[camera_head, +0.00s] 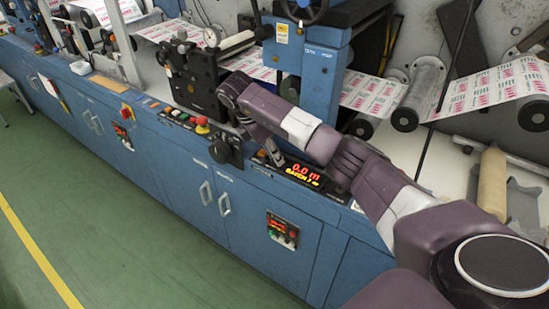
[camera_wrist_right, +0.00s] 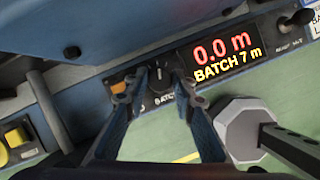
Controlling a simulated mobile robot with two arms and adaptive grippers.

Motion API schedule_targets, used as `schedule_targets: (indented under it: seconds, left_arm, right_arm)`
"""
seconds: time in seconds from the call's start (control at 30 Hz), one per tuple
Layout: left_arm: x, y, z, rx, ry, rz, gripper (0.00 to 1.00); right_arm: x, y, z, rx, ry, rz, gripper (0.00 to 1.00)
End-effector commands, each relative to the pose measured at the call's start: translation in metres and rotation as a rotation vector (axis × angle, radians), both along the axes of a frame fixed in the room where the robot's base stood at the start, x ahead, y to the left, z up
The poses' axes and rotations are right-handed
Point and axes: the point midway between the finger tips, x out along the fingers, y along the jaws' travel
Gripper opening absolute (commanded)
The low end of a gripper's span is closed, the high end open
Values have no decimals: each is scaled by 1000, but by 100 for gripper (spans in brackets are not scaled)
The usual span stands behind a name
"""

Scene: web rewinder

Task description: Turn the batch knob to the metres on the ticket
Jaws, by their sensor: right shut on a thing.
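The batch knob (camera_wrist_right: 160,82) is a small dark knob on the black panel, with part of a "BATCH" label beside it. My right gripper (camera_wrist_right: 158,76) is shut on it, with one finger on each side. In the head view my right gripper (camera_head: 270,155) reaches down to the panel, and the knob is hidden there. The display (camera_wrist_right: 224,58) beside it reads 0.0 m in red and BATCH 7 m in yellow; it also shows in the head view (camera_head: 303,172). A white and yellow tag (camera_head: 282,33) hangs on the blue post, too small to read. My left gripper is out of view.
A dark faceted handle (camera_head: 226,150) sticks out close to my right gripper; it looms large in the wrist view (camera_wrist_right: 238,125). A red emergency button (camera_head: 202,122) stands left of it. Printed web (camera_head: 375,95) runs over rollers behind. The green floor in front is clear.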

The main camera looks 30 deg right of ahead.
Motion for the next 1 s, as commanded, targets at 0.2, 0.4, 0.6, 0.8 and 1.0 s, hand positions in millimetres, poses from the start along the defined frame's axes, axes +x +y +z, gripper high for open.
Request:
schedule_targets:
  seconds: [0.2,0.4,0.6,0.8,1.0]
  left_arm:
    - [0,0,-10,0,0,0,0]
    - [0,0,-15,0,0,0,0]
    - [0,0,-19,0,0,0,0]
    - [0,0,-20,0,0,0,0]
    - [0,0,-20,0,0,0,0]
  right_arm:
    - [2,0,-1,0,-2,-192,0]
    - [2,0,-1,1,0,-329,0]
    - [3,0,-1,1,0,-419,0]
    - [3,-1,0,2,-1,-462,0]
    - [3,0,0,2,-2,-474,0]
